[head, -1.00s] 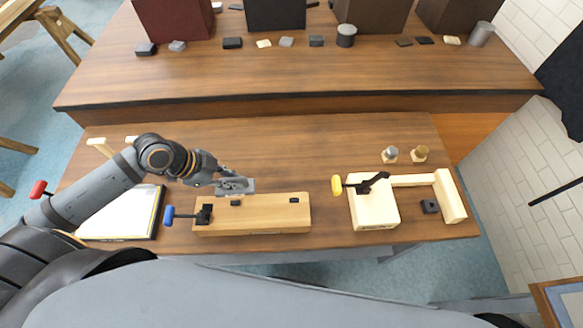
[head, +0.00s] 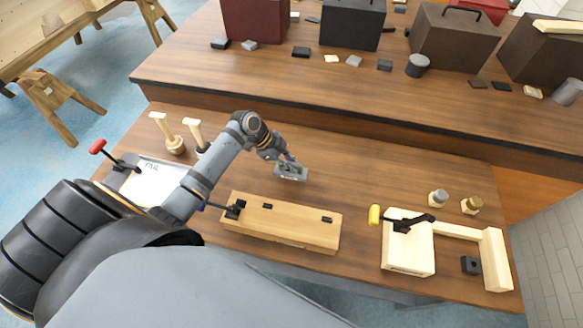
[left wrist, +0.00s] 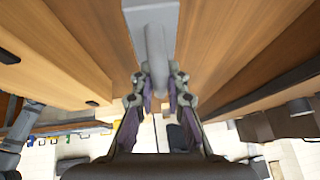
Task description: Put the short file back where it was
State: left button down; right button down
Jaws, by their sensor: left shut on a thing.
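My left gripper (head: 284,158) is shut on a grey flat tool (head: 291,173), which looks like the short file. In the left wrist view the fingertips (left wrist: 158,82) close around its grey, rod-like handle (left wrist: 155,50), with a pale flat plate (left wrist: 150,15) beyond. In the head view the tool is over the front bench, behind the clamped wooden board (head: 280,222). I cannot tell whether it touches the bench top. My right gripper is not in view.
A white clamped panel (head: 150,180) and two pale wooden-handled tools (head: 170,135) are at the left. A pale frame (head: 408,255) with a yellow-handled clamp is at the right. Bench top (head: 370,180) behind the board is clear. Boxes (head: 352,25) and small blocks stand on the back bench.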

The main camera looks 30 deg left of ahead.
pick_arm(q)
jog(key=shift+w+a+f, duration=0.1)
jog(key=shift+w+f, duration=0.35)
jog(key=shift+f, duration=0.1)
notch_tip(320, 180, down, 3)
jog(key=shift+p, duration=0.75)
jog(key=shift+f, duration=0.1)
jog(key=shift+f+b, duration=0.2)
jog(key=shift+b, duration=0.1)
jog(key=c, duration=1.4)
grip_release()
jog(key=shift+o, duration=0.2)
